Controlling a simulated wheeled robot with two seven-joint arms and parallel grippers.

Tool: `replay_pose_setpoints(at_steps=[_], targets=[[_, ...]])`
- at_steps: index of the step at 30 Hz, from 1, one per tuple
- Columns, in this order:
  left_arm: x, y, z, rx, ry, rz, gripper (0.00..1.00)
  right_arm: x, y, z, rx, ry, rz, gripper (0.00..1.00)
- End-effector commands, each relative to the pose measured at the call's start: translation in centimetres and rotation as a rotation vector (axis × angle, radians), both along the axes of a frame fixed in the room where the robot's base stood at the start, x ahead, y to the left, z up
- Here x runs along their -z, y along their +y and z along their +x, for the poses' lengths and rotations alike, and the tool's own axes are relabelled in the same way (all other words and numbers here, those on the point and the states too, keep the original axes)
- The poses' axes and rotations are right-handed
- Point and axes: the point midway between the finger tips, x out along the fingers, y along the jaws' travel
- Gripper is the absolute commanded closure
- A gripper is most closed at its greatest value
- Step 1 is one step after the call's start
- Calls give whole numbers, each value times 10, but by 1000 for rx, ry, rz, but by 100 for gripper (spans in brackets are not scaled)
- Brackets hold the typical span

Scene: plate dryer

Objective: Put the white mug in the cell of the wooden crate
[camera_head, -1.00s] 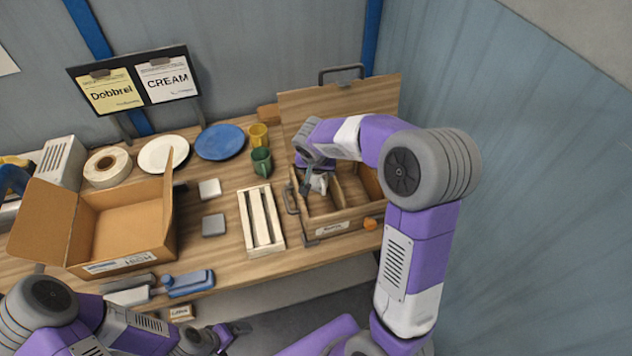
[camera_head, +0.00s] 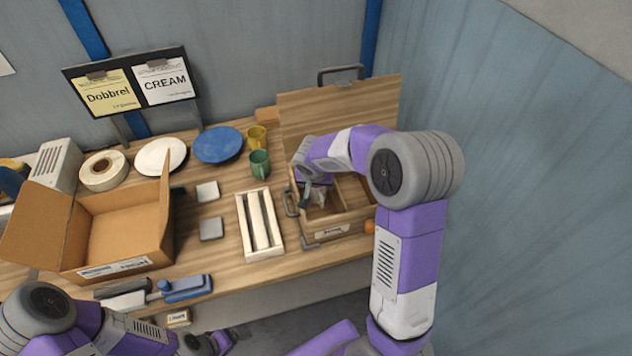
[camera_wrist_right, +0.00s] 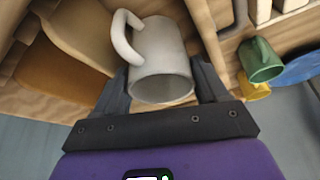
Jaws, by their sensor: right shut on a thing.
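The white mug (camera_wrist_right: 160,60) is between the fingers of my right gripper (camera_wrist_right: 162,85), with its handle toward the upper left of the wrist view. The gripper is shut on it. In the head view my right gripper (camera_head: 310,192) points down into the left part of the wooden crate (camera_head: 352,222), whose lid stands open. The mug is mostly hidden there behind the gripper; whether it touches the cell floor I cannot tell. My left gripper (camera_head: 222,341) is low in the head view, away from the crate; its finger opening is unclear.
A green mug (camera_head: 260,163) and a yellow mug (camera_head: 256,137) stand left of the crate, near a blue plate (camera_head: 218,145). A white slatted rack (camera_head: 259,224) lies beside the crate. An open cardboard box (camera_head: 120,225) is further left. An orange item (camera_head: 370,227) is at the crate's right front.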

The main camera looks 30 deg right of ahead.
Motion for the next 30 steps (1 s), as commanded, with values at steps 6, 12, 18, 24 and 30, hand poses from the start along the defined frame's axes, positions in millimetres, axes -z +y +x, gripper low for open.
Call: replay_pose_setpoints(at_steps=[6,12,18,24,30], targets=[[8,0,0,0,0,0,2,5,0,0,-1,-2,-1,68],[8,0,0,0,0,0,2,5,0,0,-1,0,0,19],[8,0,0,0,0,0,2,5,0,0,-1,0,0,17],[4,0,0,0,0,0,2,2,0,0,-1,1,-1,17],[-17,0,0,0,0,0,2,-13,0,0,-1,2,-2,17]])
